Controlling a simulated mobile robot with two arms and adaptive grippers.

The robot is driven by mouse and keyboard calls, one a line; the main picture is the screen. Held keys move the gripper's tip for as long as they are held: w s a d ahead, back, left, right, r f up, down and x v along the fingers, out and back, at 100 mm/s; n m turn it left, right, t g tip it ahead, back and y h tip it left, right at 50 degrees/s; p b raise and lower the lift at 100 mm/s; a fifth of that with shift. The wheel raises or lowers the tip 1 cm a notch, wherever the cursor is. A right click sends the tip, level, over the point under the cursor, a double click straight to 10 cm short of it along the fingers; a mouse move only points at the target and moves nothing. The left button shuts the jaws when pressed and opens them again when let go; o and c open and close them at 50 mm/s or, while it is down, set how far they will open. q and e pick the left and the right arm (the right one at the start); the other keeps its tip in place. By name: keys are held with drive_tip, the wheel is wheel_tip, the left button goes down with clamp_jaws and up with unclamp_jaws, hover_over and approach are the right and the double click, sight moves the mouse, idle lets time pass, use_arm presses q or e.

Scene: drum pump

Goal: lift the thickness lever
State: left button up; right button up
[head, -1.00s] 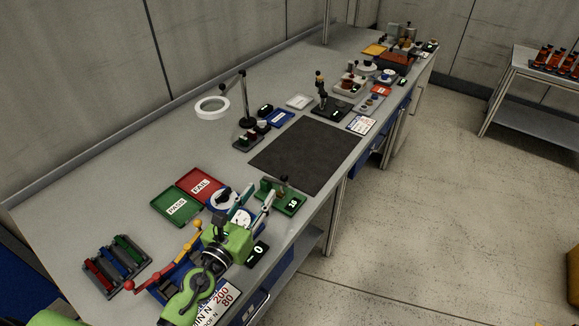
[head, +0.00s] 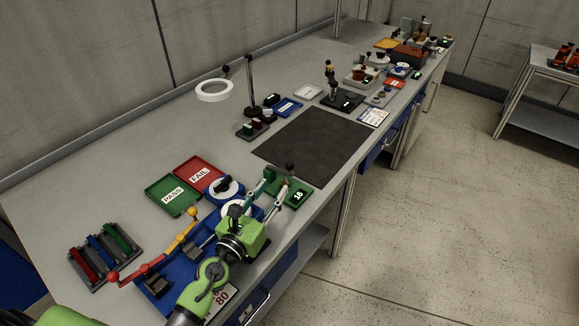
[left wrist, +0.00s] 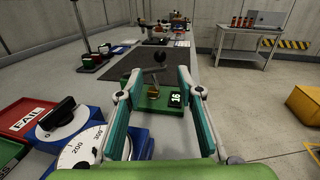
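The green thickness gauge (head: 297,197) with a small "16" display stands on the bench, near the dark mat's front edge. Its lever ends in a dark ball knob (head: 289,166), which also shows in the left wrist view (left wrist: 160,56). A brass-coloured part (left wrist: 153,91) sits below the knob on the green base. My left gripper (head: 277,180) is open, its two fingers reaching toward the gauge. In the left wrist view the lever shows between the spread fingertips (left wrist: 158,71); I cannot tell whether either touches it. My right gripper is out of view.
Blue dial boxes (left wrist: 75,146), a green PASS tray (head: 173,195) and a red FAIL tray (head: 199,174) lie left of the gripper. A red-and-yellow handled blue fixture (head: 175,277) is closer. The dark mat (head: 312,139) beyond is clear.

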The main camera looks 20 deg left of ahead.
sight(287, 168)
use_arm(q)
drive_tip(key=w, duration=0.3)
drive_tip(key=w+d, duration=0.1)
drive_tip(key=w, duration=0.7)
drive_tip(key=shift+w+d, duration=0.1)
drive_tip(key=shift+d, duration=0.3)
clamp_jaws()
